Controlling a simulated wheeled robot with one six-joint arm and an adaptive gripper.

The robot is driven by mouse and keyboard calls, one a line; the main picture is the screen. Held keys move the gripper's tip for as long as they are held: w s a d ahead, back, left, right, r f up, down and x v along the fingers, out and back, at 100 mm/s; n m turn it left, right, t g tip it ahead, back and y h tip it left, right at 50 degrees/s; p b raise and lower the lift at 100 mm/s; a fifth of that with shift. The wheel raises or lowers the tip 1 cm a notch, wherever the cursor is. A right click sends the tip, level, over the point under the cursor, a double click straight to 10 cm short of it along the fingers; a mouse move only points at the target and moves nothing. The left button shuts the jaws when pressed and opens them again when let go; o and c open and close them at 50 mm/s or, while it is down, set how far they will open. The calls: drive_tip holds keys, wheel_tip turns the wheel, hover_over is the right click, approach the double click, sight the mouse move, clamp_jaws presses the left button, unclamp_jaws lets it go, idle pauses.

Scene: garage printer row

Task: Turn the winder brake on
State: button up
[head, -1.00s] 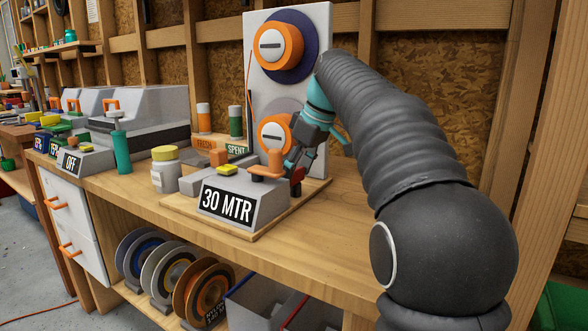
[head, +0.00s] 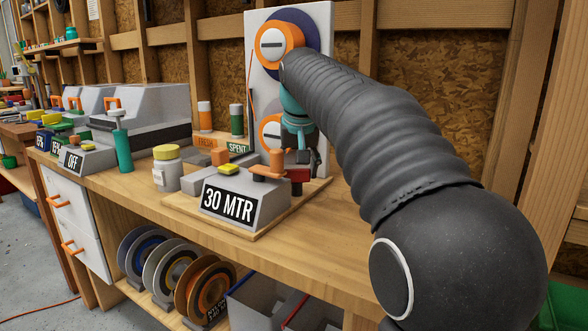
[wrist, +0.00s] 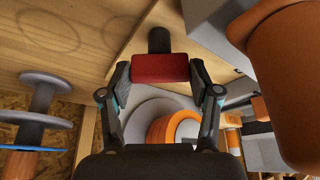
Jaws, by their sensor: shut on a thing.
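The winder stands on the bench with a grey box labelled 30 MTR (head: 228,201) and an orange crank (head: 268,172) on top. Just right of the crank is a red block-shaped handle (head: 296,174). In the wrist view the red handle (wrist: 160,68) sits on a dark stem (wrist: 159,40), between my two fingers. My gripper (head: 306,160) comes down from above and behind and is shut on the red handle. No brake marking is readable, and my gripper hides part of the handle's far side.
The tall white panel (head: 257,95) with an orange spool hub (head: 272,46) stands close behind my arm. The orange crank (wrist: 285,90) is near my fingers at right in the wrist view. A yellow-lidded jar (head: 167,170) stands left. Bare bench (head: 338,215) lies right.

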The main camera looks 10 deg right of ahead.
drive_tip(key=m, duration=0.2)
drive_tip(key=m+h, duration=0.1)
drive_tip(key=m, duration=0.1)
drive_tip(key=shift+a+g+h, duration=0.1)
drive_tip(key=shift+g+h, duration=0.2)
drive_tip(key=shift+g, duration=0.1)
drive_tip(key=shift+m+g+h, duration=0.3)
drive_tip(key=shift+m+h, duration=0.2)
drive_tip(key=shift+m, duration=1.1)
drive_tip(key=o, duration=0.9)
drive_tip(key=shift+c, duration=0.2)
drive_tip(key=shift+a+r, duration=0.1)
drive_tip(key=shift+r, duration=0.05)
drive_tip(key=v, duration=1.1)
drive_tip(key=shift+a+r, duration=0.15)
drive_tip(key=shift+r, duration=0.15)
